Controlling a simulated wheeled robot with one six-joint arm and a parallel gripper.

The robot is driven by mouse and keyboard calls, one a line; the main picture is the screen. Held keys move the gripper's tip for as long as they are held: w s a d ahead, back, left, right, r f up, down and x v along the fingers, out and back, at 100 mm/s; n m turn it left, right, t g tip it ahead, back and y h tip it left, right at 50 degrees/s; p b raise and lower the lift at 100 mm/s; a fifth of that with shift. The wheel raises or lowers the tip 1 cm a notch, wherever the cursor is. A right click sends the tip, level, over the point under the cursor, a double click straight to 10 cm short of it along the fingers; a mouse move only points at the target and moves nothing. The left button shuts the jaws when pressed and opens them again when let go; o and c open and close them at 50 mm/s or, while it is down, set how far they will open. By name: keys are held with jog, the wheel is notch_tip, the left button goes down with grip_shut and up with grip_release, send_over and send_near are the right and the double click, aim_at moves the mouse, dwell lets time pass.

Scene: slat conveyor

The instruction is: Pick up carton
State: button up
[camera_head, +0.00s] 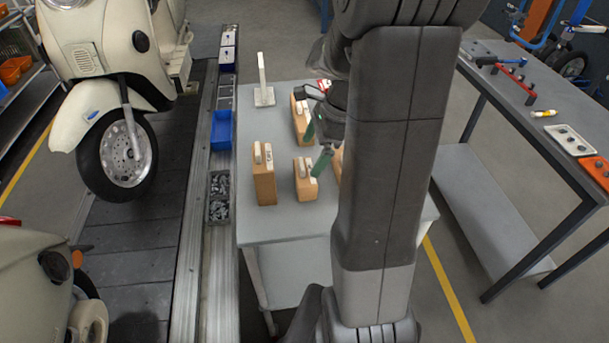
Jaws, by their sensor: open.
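Several tan cartons with white labels stand on a grey table (285,222): one at the front left (264,187), a smaller one (306,188) to its right, and one farther back (299,128). Another carton (337,166) is mostly hidden behind my arm. My gripper (315,147) hangs over the cartons with its two green-tipped fingers apart, nothing visible between them. One finger appears beside the back carton and the other near the top of the small front carton. I cannot tell whether either touches.
A white upright stand (263,88) is at the table's back left. To the left runs the slat conveyor (135,236) with cream scooters (103,70) and a rail holding a blue bin (221,130). A workbench (520,95) with tools is at right. The table's front left is bare.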

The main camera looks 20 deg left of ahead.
aim_at(300, 174)
jog(key=x, duration=0.8)
jog(key=shift+s+f+p, duration=0.1)
jog(key=shift+f+p, duration=0.25)
jog(key=shift+p, duration=0.05)
jog(key=shift+c, duration=0.4)
jog(key=c, duration=0.6)
